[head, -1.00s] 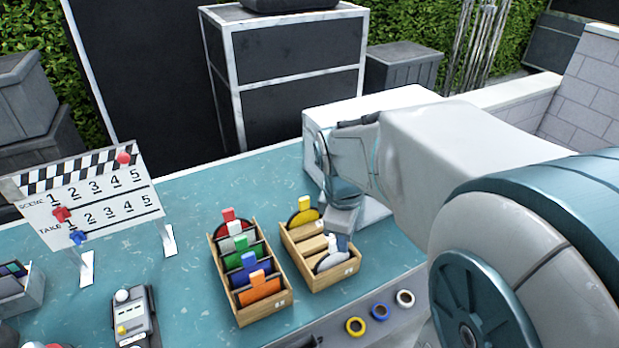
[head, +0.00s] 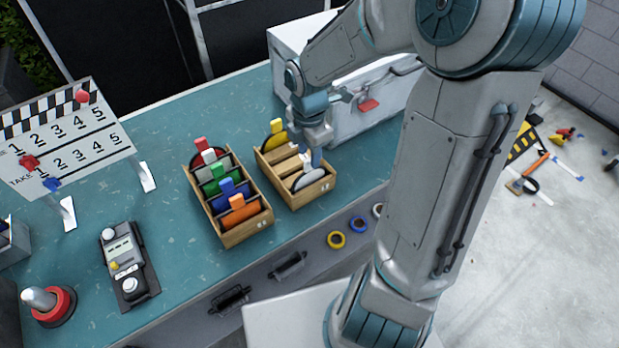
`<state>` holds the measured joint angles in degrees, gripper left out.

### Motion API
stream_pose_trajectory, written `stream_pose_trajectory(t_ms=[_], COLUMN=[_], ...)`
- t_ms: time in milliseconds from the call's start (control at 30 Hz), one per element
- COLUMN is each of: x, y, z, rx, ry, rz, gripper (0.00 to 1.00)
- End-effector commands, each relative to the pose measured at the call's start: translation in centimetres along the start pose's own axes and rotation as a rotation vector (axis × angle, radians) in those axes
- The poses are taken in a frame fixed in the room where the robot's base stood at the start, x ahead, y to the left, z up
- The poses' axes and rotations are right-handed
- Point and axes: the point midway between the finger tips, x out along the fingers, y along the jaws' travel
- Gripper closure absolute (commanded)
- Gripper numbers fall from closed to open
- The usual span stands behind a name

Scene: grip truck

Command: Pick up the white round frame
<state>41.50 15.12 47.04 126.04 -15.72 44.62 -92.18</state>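The white round frame (head: 309,179) stands in the front slot of the right wooden box (head: 298,203), with a small white tab at its top. My gripper (head: 313,160) points down right at that tab, at the frame's upper edge. The fingers are small and partly overlap the tab, so I cannot tell whether they are closed on it. The frame still sits low inside the box.
The left wooden box (head: 243,232) holds frames with red, white, green, blue and orange tabs. A white case (head: 350,118) stands behind my gripper. A clapperboard (head: 65,140), a control device (head: 128,265) and a red-ringed knob (head: 48,305) are on the left of the teal table (head: 180,250).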

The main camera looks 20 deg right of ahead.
Motion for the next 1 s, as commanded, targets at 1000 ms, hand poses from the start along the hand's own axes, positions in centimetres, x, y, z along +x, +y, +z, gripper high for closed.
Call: stream_pose_trajectory(t_ms=[1000], x=[6.0], y=[-0.4], z=[0.0], rx=[0.001], ry=[-0.001], rz=[0.000], gripper=[1.00])
